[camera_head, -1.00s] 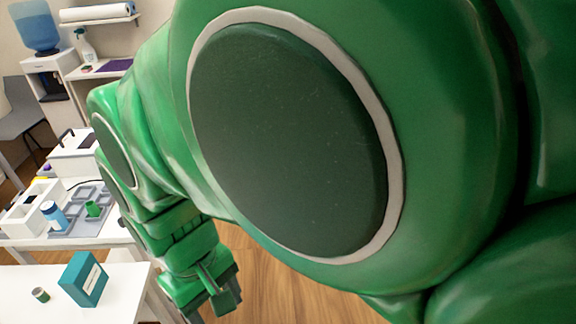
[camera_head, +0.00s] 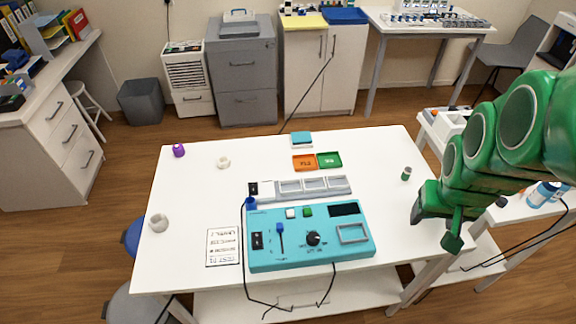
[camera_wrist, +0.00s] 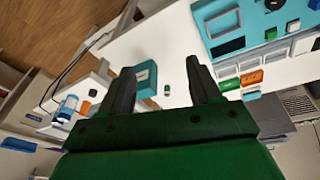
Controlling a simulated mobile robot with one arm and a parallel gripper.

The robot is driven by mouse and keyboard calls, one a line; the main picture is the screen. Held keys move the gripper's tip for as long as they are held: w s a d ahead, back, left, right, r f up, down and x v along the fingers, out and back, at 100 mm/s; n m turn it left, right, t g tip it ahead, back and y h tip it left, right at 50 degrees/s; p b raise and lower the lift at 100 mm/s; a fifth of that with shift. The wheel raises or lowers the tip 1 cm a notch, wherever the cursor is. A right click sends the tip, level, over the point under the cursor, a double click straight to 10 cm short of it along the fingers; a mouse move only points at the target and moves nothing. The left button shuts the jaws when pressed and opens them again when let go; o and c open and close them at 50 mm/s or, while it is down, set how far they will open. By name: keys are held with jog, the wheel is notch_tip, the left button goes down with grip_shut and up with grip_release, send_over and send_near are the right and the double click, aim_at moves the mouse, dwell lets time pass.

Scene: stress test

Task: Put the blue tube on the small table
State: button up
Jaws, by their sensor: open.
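A blue tube-like container with white parts (camera_head: 545,193) is on the side table (camera_head: 488,215) at the right edge of the head view. It also shows at the left of the wrist view (camera_wrist: 67,107). A small blue piece (camera_head: 250,203) stands at the console's upper left corner; I cannot tell which one is the blue tube. My gripper (camera_head: 452,236) is over the right end of the main white table (camera_head: 190,230). Its two fingers are apart and empty in the wrist view (camera_wrist: 160,82). I cannot tell which table is the small one.
A turquoise console (camera_head: 275,252) with cables is on the main table. Orange (camera_head: 304,163) and green trays, a purple item (camera_head: 178,150) and a small green can (camera_head: 406,173) are around it. A teal box (camera_wrist: 147,79) is near my fingers. The main table's left part is mostly clear.

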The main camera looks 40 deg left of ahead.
jog(key=s+a+f+n+t+y, duration=0.1)
jog(key=a+f, duration=0.3)
jog(key=a, duration=0.5)
jog(key=s+a+f+n+y, duration=0.1)
jog(key=a+f, duration=0.3)
jog(key=a, duration=0.6)
jog(key=s+a+f+n+t+y, duration=0.1)
jog(key=s+a+f+n+y, duration=0.1)
jog(key=a, duration=0.8)
jog(key=shift+s+f+t, duration=0.3)
jog(key=shift+s+f, duration=0.45)
jog(key=shift+f, duration=0.15)
jog(key=n+y, duration=0.2)
jog(key=y, duration=0.1)
send_near(250, 201)
jog(key=shift+x, duration=3.3)
jog(key=shift+c, duration=0.4)
